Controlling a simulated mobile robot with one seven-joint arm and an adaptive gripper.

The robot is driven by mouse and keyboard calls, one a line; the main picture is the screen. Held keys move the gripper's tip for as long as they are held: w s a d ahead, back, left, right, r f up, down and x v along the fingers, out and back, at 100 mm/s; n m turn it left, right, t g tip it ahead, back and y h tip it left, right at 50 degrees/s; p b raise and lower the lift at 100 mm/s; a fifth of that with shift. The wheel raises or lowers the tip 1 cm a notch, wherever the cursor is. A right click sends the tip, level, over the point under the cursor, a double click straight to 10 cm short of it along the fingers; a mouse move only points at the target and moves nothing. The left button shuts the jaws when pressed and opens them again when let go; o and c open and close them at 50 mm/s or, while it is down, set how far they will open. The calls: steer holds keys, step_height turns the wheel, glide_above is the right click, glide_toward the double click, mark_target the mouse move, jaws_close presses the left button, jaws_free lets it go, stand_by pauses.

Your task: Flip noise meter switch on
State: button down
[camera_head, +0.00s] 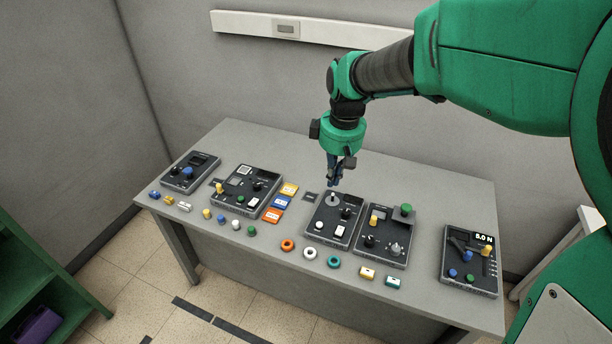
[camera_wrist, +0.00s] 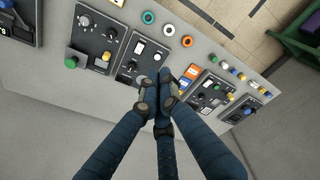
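No label that I can read tells which panel is the noise meter. My gripper (camera_head: 335,183) points down above the back edge of the middle dark panel (camera_head: 322,227), near its round silver disc (camera_head: 333,199). That panel also carries a white rocker-like part (camera_head: 339,231), a white knob (camera_head: 319,225) and a black knob (camera_head: 346,213). In the wrist view my gripper's fingertips (camera_wrist: 158,92) are drawn together with nothing visible between them. They cover part of the same panel (camera_wrist: 128,67). I cannot tell whether they touch it.
A panel with green and yellow knobs (camera_head: 372,254) stands just right. Farther right is a panel reading 5.0 N (camera_head: 453,277). Two panels (camera_head: 232,196) (camera_head: 178,182) stand left. Coloured blocks (camera_head: 278,201), rings (camera_head: 310,253) and small pieces lie on the grey table (camera_head: 440,200). Its back strip is clear.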

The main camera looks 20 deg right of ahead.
steer(key=w+d+f+n+g, duration=0.1)
steer(key=w+d+f, duration=0.2)
steer(key=f, duration=0.1)
steer(key=w+d+f+n, duration=0.1)
steer(key=w+d+f, duration=0.1)
steer(key=f, duration=0.3)
steer(key=n+g+y+b, duration=0.1)
steer(key=n+g, duration=0.1)
glide_above(339, 231)
steer(key=w+d, duration=0.2)
step_height(339, 231, down, 10)
steer(key=shift+s+r, duration=0.15)
steer(key=f+b, duration=0.1)
steer(key=f, duration=0.3)
steer(key=s+a+f+b, duration=0.1)
steer(key=f, duration=0.4)
steer(key=f+b, duration=0.1)
steer(key=f, duration=0.3)
steer(key=shift+s+a+f+b, duration=0.3)
steer(key=shift+f+b, duration=0.05)
steer(key=shift+f, duration=0.05)
steer(key=shift+f+t, duration=0.1)
steer(key=shift+t, duration=0.2)
